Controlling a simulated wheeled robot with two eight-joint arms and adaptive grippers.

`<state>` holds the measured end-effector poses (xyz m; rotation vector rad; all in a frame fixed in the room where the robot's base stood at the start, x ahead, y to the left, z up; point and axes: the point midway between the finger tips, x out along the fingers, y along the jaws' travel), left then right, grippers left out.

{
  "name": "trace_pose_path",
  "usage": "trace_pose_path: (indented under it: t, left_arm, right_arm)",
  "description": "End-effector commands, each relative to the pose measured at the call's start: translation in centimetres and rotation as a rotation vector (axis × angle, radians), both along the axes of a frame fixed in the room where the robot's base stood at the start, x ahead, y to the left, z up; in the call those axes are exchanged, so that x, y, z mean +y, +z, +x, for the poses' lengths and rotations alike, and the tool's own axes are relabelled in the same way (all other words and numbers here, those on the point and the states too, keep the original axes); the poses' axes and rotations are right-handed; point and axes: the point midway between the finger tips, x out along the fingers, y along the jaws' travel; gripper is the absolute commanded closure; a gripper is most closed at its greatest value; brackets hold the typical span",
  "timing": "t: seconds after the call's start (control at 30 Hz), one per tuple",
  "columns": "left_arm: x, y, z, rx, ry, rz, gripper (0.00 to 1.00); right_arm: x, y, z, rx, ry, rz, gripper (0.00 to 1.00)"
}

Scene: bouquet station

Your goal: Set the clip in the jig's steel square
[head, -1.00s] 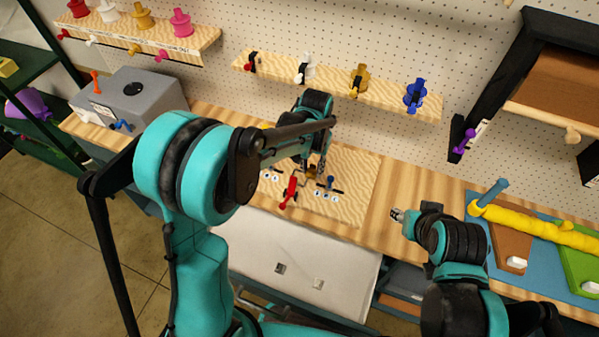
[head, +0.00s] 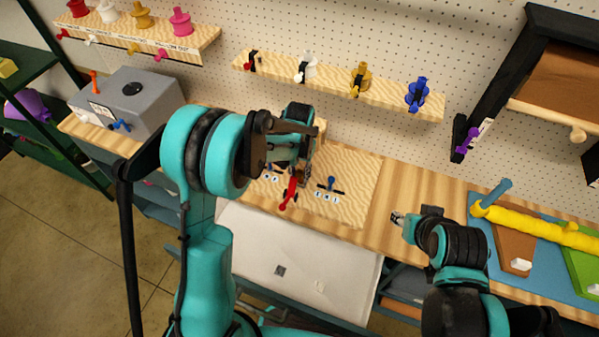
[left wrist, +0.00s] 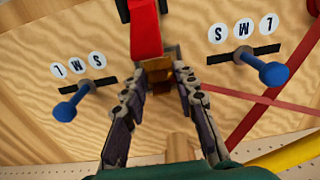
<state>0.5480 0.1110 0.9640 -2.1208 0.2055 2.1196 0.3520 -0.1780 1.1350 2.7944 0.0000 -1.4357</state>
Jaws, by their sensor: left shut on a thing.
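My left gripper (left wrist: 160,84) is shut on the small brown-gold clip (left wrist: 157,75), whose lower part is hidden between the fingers. The clip is right at the steel square (left wrist: 172,51) on the wooden jig board (left wrist: 190,18); I cannot tell whether it is seated. A red lever (left wrist: 145,32) reaches over the square beside the clip. In the head view the left gripper (head: 303,177) is over the board, by the red lever (head: 290,190), and largely hides the clip. My right gripper (head: 397,217) is over the bench, right of the board; its opening is too small to judge.
Blue knobs (left wrist: 67,111) (left wrist: 273,74) stand in slots marked S, M, L on both sides of the square. A red strap (left wrist: 262,103) shows at right in the wrist view. A grey box (head: 135,98) is at left; a yellow roll (head: 535,228) lies on the right.

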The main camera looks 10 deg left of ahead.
Motion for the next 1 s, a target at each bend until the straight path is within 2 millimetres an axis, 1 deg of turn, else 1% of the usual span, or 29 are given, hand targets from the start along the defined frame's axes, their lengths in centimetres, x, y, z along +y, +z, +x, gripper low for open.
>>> trace_pose_path:
  t: [0.07,0.1,0.13,0.17,0.43,0.57,0.67,0.9,1.0]
  left_arm:
    - [0.0,-0.4,0.0,0.000,0.000,0.000,0.96]
    - [0.0,-0.3,0.0,0.000,0.000,0.000,0.61]
    - [0.0,-0.3,0.0,0.000,0.000,0.000,0.53]
    - [0.0,-0.3,0.0,0.000,0.000,0.000,0.51]
    - [0.0,-0.2,0.0,0.000,0.000,0.000,0.51]
    - [0.0,0.5,0.0,0.000,0.000,0.000,0.51]
    - [0.0,2.2,0.0,0.000,0.000,0.000,0.51]
    - [0.0,7.6,0.0,0.000,0.000,0.000,0.51]
    - [0.0,9.5,0.0,0.000,0.000,0.000,0.51]
  right_arm:
    - [0.0,-0.4,0.0,0.000,0.000,0.000,0.60]
    - [0.0,-0.3,0.0,0.000,0.000,0.000,0.60]
    - [0.0,-0.3,0.0,0.000,0.000,0.000,0.60]
    - [0.0,-0.3,0.0,0.000,0.000,0.000,0.60]
    - [0.0,-0.2,0.0,0.000,0.000,0.000,0.60]
    - [0.0,0.3,0.0,0.000,0.000,0.000,0.60]
    - [0.0,0.6,0.0,0.000,0.000,0.000,0.60]
    - [0.0,1.6,0.0,0.000,0.000,0.000,0.60]
    - [0.0,2.0,0.0,0.000,0.000,0.000,0.60]
